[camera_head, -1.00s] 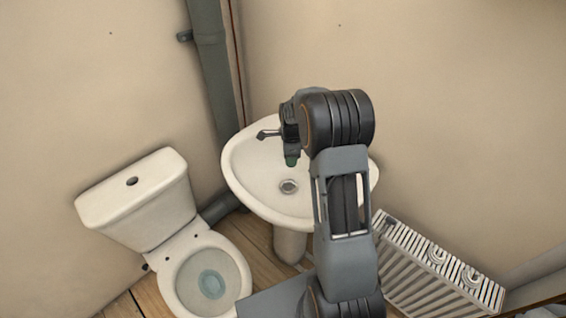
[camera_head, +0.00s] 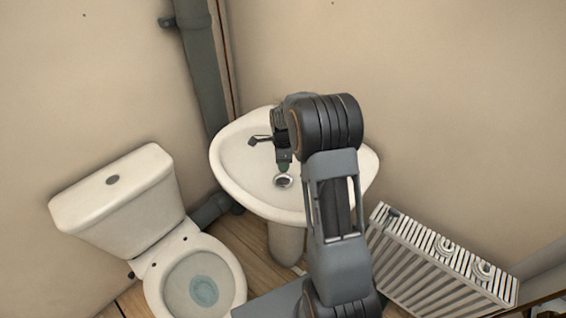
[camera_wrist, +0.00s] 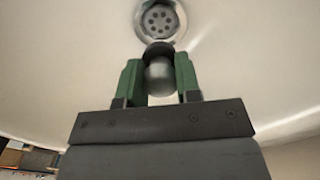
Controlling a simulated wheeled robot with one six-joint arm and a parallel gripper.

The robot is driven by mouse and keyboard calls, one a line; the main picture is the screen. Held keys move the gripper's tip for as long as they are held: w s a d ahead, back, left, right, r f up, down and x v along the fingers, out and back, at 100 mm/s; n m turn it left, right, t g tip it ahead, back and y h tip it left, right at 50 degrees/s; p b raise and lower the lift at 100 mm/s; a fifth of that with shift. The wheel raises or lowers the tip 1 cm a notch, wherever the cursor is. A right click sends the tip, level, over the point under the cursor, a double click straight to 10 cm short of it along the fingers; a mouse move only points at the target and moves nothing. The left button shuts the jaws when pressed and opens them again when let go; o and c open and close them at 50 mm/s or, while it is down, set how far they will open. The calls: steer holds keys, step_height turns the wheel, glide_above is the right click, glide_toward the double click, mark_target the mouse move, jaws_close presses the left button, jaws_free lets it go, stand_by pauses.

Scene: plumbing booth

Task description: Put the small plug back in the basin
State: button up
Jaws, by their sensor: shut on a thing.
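My gripper (camera_head: 283,166) points down into the bowl, close to the drain. In the wrist view its green fingers (camera_wrist: 160,78) are shut on the small plug (camera_wrist: 159,72), a grey cylinder with a dark rim at its far end. The plug appears just short of the drain in that view; the exact gap cannot be told. In the head view the plug cannot be made out clearly.
The basin's tap (camera_head: 258,140) stands just left of my gripper. A toilet (camera_head: 135,205) is at the left, and a white radiator (camera_head: 440,260) is at the lower right. A dark pipe (camera_head: 203,70) runs down the wall behind.

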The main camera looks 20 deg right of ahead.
steer(key=shift+f+b, duration=2.1)
steer(key=shift+f, duration=1.15)
steer(key=o, duration=1.1)
step_height(320, 180, up, 14)
steer(key=shift+f+p, duration=0.1)
steer(key=shift+p, duration=0.9)
